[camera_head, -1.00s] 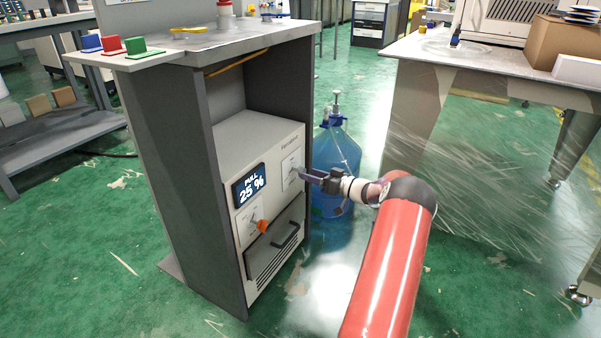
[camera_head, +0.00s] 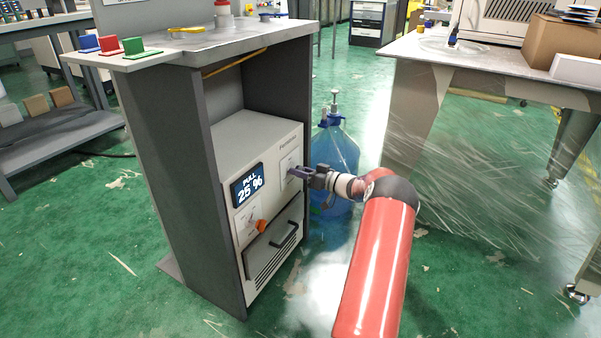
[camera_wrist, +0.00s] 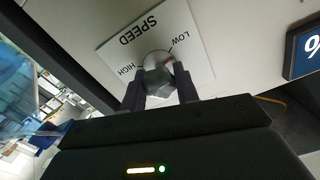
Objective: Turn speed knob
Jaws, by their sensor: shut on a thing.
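My gripper (camera_wrist: 160,83) is shut on the knob, with a dark finger on each side. In the head view my gripper (camera_head: 301,174) reaches the upper right of the machine's front panel, and the knob is mostly hidden there. The machine (camera_head: 262,140) is a light box in a grey cabinet. Its display (camera_head: 248,185) reads PULL 25 %.
An orange knob (camera_head: 261,226) and a drawer handle (camera_head: 284,236) sit lower on the panel. The cabinet's side walls (camera_head: 175,190) frame the machine. A blue bottle (camera_head: 335,150) stands behind my arm. A workbench (camera_head: 430,50) is at the right, with open green floor between.

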